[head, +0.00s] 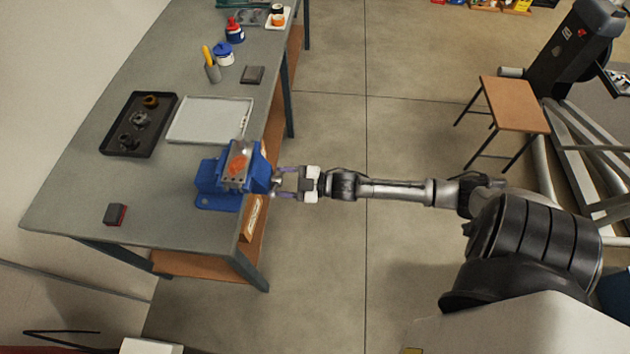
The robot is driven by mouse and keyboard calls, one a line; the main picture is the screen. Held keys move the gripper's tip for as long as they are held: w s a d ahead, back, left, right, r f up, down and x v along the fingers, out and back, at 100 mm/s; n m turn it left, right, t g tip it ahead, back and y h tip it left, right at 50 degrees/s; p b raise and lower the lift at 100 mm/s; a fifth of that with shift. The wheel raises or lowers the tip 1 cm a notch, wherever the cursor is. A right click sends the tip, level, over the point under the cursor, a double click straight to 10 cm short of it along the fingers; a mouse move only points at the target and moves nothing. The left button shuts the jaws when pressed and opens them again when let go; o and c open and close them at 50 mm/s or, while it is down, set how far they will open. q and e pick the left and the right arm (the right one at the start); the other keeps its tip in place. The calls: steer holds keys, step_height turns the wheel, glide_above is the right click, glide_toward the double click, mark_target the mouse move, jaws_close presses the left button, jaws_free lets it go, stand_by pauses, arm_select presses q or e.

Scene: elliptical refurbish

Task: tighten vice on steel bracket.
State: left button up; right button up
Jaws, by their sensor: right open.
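The blue vice (216,178) stands at the right edge of the grey workbench. The steel bracket (240,150) sits at the top of the vice, with an orange-red patch on or beside it. I cannot tell how tightly the jaws close on it. My right gripper (284,182) reaches in from the right, level with the vice's front end. Its fingers are open, one on each side of the vice's screw end and handle. Whether they touch it cannot be seen. My left gripper is not in view.
A stool (515,104) stands at right. The floor between is clear.

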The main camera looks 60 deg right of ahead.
steer(key=p+v, duration=0.1)
steer(key=v, duration=1.2)
steer(key=shift+s+d, duration=0.15)
steer(key=shift+s, duration=0.1)
steer(key=s+d+f+m+g+h, duration=0.1)
steer(key=d+f+m+g+h, duration=0.2)
steer(key=d+f+g+h, duration=0.35)
steer(key=s+a+f+m+g+h, duration=0.2)
steer(key=s+a+f+g+h, duration=0.15)
steer(key=s+g, duration=0.2)
steer(key=s+a+r+m+g, duration=0.2)
steer(key=s+a+r, duration=0.2)
steer(key=s+a, duration=0.3)
steer(key=w+a+r+m+t+y, duration=0.1)
steer(key=a+r, duration=0.1)
steer(key=a, duration=0.5)
steer(key=w+a+r+m+y, duration=0.1)
steer(key=w+a+m+y, duration=0.1)
steer(key=a, duration=0.5)
step_height(320, 180, up, 29)
steer(key=p, duration=2.9)
steer(key=shift+d+r, duration=0.2)
steer(key=shift+r, duration=0.05)
